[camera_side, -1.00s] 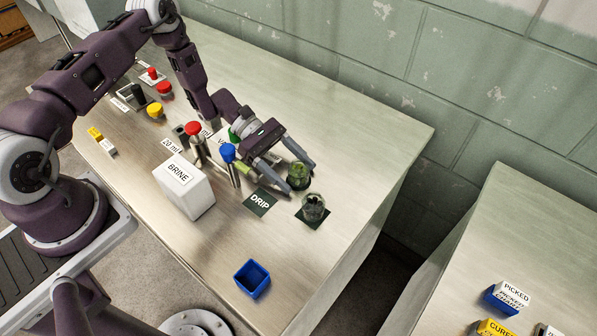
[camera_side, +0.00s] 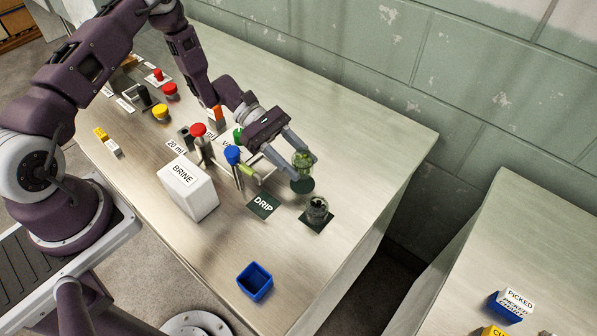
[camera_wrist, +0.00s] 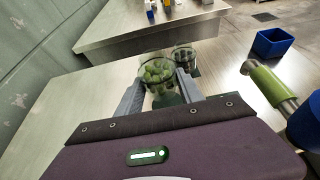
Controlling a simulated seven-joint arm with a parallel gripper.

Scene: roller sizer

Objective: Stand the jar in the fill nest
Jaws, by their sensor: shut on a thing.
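A clear glass jar (camera_side: 303,158) with green pieces inside is between the fingers of my gripper (camera_side: 299,150), which is shut on it. In the wrist view the same jar (camera_wrist: 157,74) sits between the two grey fingertips (camera_wrist: 160,90). A second jar (camera_side: 317,207) with dark contents stands on a dark square mat nearby; it also shows in the wrist view (camera_wrist: 184,57). No part is clearly labelled as the fill nest.
A white BRINE box (camera_side: 189,190), a blue-knobbed post (camera_side: 233,156) with a green spout and a red-knobbed post (camera_side: 199,132) stand left of my gripper. A DRIP mat (camera_side: 263,205) and an open blue bin (camera_side: 255,280) lie in front. The bench's right side is clear.

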